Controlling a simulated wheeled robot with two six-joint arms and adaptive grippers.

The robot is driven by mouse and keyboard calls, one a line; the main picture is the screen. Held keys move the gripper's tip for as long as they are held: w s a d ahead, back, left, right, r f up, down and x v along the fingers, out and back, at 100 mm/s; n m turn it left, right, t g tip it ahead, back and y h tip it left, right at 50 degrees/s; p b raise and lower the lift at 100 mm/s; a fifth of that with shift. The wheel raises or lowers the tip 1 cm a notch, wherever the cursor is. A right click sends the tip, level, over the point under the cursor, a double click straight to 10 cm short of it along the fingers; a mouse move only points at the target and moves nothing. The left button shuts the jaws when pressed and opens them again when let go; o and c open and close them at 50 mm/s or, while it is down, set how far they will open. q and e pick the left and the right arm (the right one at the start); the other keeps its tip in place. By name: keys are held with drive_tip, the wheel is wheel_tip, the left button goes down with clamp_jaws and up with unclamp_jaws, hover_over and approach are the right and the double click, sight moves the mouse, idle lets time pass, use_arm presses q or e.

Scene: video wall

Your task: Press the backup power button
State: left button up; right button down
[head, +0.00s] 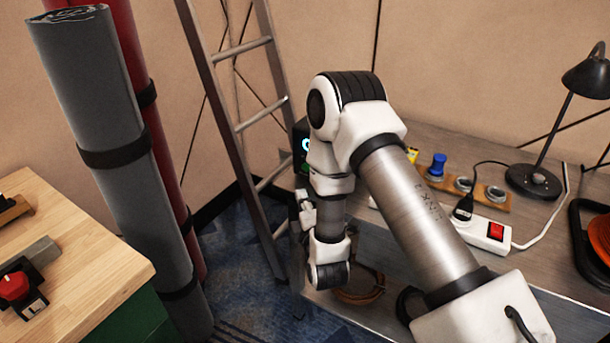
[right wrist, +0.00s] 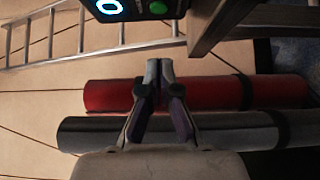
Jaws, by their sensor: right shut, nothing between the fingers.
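A dark box (head: 301,140) with a glowing blue ring stands at the left end of the grey bench, partly hidden behind my right arm. In the right wrist view its lower part shows at the top edge, with the lit blue ring (right wrist: 109,6) and a green round button (right wrist: 158,7). I see no label telling which is the backup power button. My right gripper (right wrist: 160,66) is shut and empty, its fingertips pointing toward the box, below the green button in that picture and apart from it. In the head view my right gripper (head: 305,200) is partly hidden by its wrist. My left gripper is out of view.
A ladder (head: 228,90) leans behind the box. Grey (head: 105,115) and red (head: 165,150) rolls stand left. A wooden table (head: 85,240) carries a red knob (head: 14,286). The grey bench (head: 480,150) holds a power strip (head: 485,232) and a black lamp (head: 535,180).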

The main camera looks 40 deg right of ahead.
sight(302, 167)
drive_tip(key=w+d, duration=0.6)
drive_tip(key=w, duration=0.1)
drive_tip(key=shift+w, duration=0.1)
drive_tip(key=shift+d+p, duration=0.1)
drive_tip(key=shift+p, duration=0.2)
